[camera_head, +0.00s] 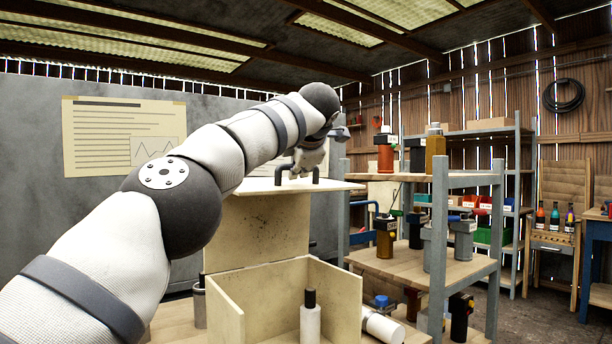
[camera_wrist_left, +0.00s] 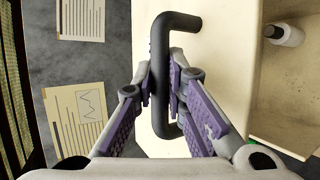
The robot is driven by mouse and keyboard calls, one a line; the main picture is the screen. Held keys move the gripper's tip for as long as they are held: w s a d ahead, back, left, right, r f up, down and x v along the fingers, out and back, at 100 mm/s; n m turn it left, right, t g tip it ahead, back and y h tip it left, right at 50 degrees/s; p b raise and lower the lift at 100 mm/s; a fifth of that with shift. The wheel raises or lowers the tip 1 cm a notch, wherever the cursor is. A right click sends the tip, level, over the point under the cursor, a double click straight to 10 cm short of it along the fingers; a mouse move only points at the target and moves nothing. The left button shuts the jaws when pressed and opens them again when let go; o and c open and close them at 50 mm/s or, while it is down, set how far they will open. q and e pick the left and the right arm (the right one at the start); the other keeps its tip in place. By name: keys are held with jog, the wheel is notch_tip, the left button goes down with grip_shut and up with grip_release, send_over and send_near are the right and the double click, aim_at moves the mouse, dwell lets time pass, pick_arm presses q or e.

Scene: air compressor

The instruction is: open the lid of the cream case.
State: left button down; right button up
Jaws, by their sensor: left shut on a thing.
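The cream case (camera_head: 235,308) stands open on the wooden table, and I see into its box. Its cream lid panel (camera_head: 257,232) stands upright at the back. A pale flat part (camera_head: 250,187) lies level across the top of that panel and bears a dark bar handle (camera_head: 281,173). My left gripper (camera_head: 303,172) is above this part, shut on the handle. In the left wrist view the purple-padded fingers (camera_wrist_left: 167,90) close around the dark handle (camera_wrist_left: 160,60), with the cream surface (camera_wrist_left: 215,60) behind it. My right gripper is out of view.
A white bottle with a black cap (camera_head: 310,322) stands at the case's front. Another white bottle (camera_head: 383,326) lies to its right. A grey-posted shelf (camera_head: 438,220) with bottles stands close on the right. A grey wall with a poster (camera_head: 122,140) is behind.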

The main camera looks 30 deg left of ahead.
pick_arm(q)
jog(key=shift+w+a, duration=0.15)
jog(key=shift+a, duration=0.1)
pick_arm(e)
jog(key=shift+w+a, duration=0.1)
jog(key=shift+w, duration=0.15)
pick_arm(q)
jog(key=c, duration=1.9)
grip_release()
jog(key=shift+a, duration=0.1)
jog(key=shift+r, duration=0.1)
jog(key=shift+s+d+r, duration=0.15)
jog(key=shift+s+d, duration=0.05)
jog(key=shift+d, duration=0.1)
jog(key=v, duration=1.1)
jog(key=shift+r, duration=0.1)
